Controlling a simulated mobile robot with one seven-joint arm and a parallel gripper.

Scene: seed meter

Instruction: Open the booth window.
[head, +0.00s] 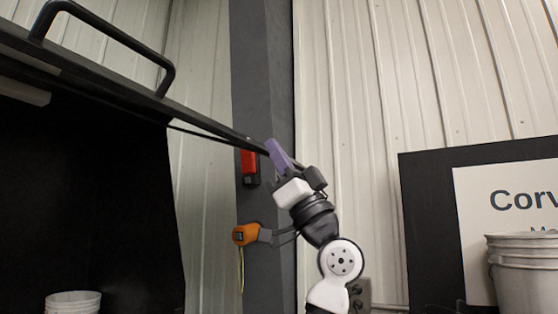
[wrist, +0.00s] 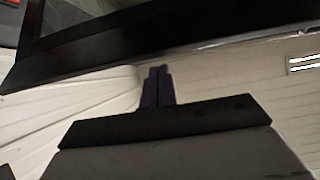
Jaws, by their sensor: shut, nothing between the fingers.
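The booth window (head: 120,82) is a dark framed panel at the upper left of the head view, with a black bar handle (head: 120,38) on it. It stands tilted out above the dark booth interior, its edge running down to the right. My gripper (head: 274,150) is raised, its purple fingers shut and empty near the right end of that edge. In the wrist view, the fingers (wrist: 157,75) point up just below the window's dark frame (wrist: 140,42). I cannot tell whether they touch it. The handle is well to the left of my gripper.
A dark post (head: 262,80) stands behind my gripper, with a red device (head: 249,165) and an orange tape-like tool (head: 244,235) on or near it. A white bucket (head: 73,302) is at lower left. A grey bucket (head: 525,272) and a sign (head: 515,205) are at right.

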